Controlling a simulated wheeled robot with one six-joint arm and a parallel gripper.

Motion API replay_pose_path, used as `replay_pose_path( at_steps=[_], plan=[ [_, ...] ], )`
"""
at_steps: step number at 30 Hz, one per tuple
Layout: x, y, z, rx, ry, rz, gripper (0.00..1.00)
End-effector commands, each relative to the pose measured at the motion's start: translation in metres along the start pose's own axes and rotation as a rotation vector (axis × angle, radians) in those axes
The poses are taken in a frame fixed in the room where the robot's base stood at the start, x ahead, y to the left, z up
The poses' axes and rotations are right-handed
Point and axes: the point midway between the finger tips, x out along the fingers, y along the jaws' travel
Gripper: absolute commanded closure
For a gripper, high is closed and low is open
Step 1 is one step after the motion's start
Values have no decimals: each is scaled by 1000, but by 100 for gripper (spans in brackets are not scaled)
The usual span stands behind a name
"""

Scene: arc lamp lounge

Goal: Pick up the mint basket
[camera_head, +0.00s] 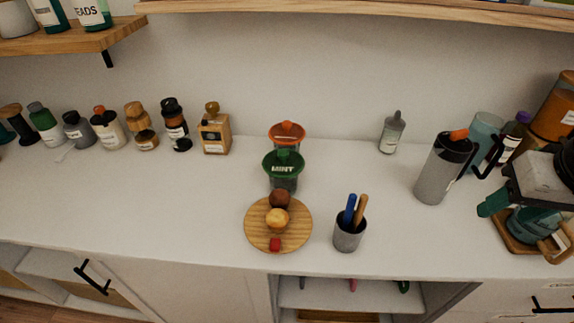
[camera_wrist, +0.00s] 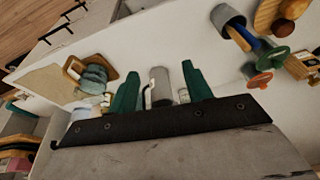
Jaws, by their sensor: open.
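The mint basket (camera_head: 283,168) is a green round-rimmed piece with a white MINT label, standing near the middle of the counter, behind a round wooden board. An orange-topped piece (camera_head: 286,133) stands right behind it. In the wrist view a green disc, which looks like the mint basket (camera_wrist: 274,58), shows at the right, beside the orange one (camera_wrist: 259,80). My gripper (camera_wrist: 160,70) has green fingers spread apart with nothing held. In the head view it is at the far right, well away from the basket, its grey body partly covering a teal pot.
Several jars line the back left. A wooden shelf (camera_head: 380,8) overhangs. The counter's left front is clear.

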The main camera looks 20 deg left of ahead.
Motion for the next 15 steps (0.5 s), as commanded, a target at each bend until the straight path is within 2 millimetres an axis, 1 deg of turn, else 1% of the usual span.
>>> replay_pose_path(
  at_steps=[1, 2, 3, 5, 6, 8, 9, 10, 12, 14, 15],
  plan=[
    [20, -21, -22, -51, 41, -30, 50],
    [30, -34, -36, -76, 76, -49, 50],
    [44, -53, -53, -110, 124, -72, 50],
    [63, -82, -76, -153, 199, -107, 50],
    [76, -102, -88, -179, 247, -129, 50],
    [94, -133, -104, -215, 321, -160, 50],
    [106, -154, -112, -236, 368, -179, 50],
    [115, -169, -117, -252, 405, -194, 50],
    [134, -205, -125, -288, 490, -218, 50],
    [148, -233, -127, -313, 561, -238, 50],
    [157, -250, -127, -329, 605, -251, 50]
  ],
)
